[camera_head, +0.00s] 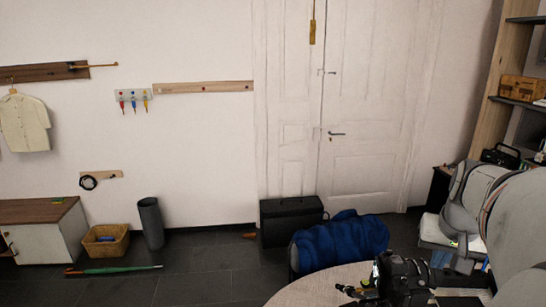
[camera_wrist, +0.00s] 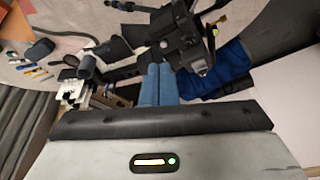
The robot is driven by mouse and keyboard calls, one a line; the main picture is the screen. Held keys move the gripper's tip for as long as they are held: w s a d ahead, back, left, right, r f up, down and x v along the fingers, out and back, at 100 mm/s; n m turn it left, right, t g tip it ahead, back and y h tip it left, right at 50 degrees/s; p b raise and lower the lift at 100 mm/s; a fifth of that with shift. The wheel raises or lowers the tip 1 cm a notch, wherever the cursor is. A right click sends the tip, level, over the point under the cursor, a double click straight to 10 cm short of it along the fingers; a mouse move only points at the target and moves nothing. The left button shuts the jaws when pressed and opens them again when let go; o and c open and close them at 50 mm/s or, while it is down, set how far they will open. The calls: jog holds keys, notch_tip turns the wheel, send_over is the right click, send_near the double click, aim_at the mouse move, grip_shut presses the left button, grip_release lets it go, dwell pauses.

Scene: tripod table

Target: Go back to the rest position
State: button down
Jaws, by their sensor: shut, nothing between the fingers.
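My gripper (camera_wrist: 159,68) shows in the wrist view as two blue fingers side by side, shut with nothing between them. A dark camera-like device (camera_wrist: 184,38) stands just beyond the fingertips, apart from them as far as I can tell. In the head view my arm comes in from the right edge, and the dark device (camera_head: 402,277) is at the bottom, left of it. The device stands at the round pale table (camera_head: 318,284), and its lower part is cut off.
A blue bundle (camera_head: 340,240) and a black case (camera_head: 290,220) lie on the floor before the white door (camera_head: 365,120). A shelf (camera_head: 492,95) rises on the right. In the wrist view, several small tools (camera_wrist: 35,70) lie on the table.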

jog(key=s+a+f+n, duration=0.2)
jog(key=a, duration=0.5)
jog(key=s+a+f+n+y, duration=0.1)
jog(key=s+a+f+n, duration=0.1)
jog(key=a, duration=0.6)
jog(key=s+a+f+n, duration=0.1)
jog(key=s+a+f, duration=0.1)
jog(key=a, duration=0.5)
jog(key=shift+s+a+n+y, duration=0.25)
jog(key=shift+s+n+y, duration=0.15)
jog(key=shift+s, duration=0.05)
